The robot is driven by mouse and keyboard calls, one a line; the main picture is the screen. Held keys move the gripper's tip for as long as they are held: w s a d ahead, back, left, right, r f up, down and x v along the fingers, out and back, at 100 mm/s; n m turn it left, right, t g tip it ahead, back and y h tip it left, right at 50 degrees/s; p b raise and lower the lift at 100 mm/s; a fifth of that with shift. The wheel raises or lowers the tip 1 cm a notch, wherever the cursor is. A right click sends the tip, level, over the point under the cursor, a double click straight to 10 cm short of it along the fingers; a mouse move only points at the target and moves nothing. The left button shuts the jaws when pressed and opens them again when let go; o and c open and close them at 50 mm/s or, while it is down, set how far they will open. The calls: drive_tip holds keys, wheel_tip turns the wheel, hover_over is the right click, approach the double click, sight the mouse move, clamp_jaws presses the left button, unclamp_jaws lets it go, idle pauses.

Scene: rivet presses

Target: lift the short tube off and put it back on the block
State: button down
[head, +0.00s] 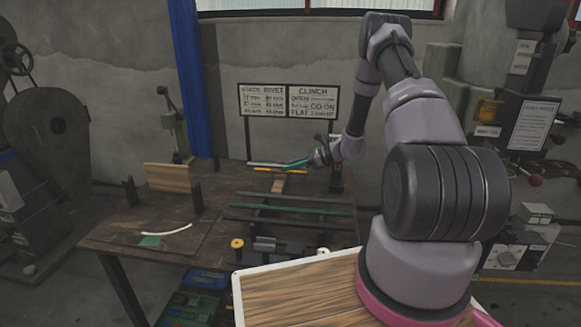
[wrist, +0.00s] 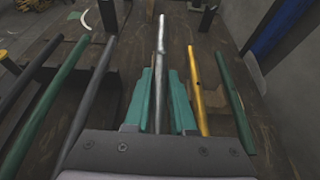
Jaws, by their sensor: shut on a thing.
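My gripper (wrist: 160,78) has teal fingers, one on each side of a pale silver tube (wrist: 161,36), and is shut on it. The tube sticks out well beyond the fingertips. A yellow tube (wrist: 196,88) lies just right of the fingers, apart from them, and a dark green tube (wrist: 232,95) lies farther right. In the head view my gripper (head: 296,163) is low at the back of the bench, by the pale tube (head: 262,164) and the yellow tube (head: 272,170). A light wooden block (head: 278,185) shows below them. I cannot tell whether the held tube touches a support.
Dark rails with a green bar (head: 290,209) lie across the bench in front. A wooden board (head: 168,178) stands between dark posts at left, with a curved white strip (head: 167,229) nearer. A sign (head: 288,102) stands behind. Bare bench top lies left of the rails.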

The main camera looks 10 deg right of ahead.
drive_tip(key=shift+d, duration=0.1)
drive_tip(key=shift+f, duration=3.15)
drive_tip(key=shift+f, duration=0.6)
drive_tip(key=c, duration=0.7)
unclamp_jaws()
drive_tip(key=v, duration=1.1)
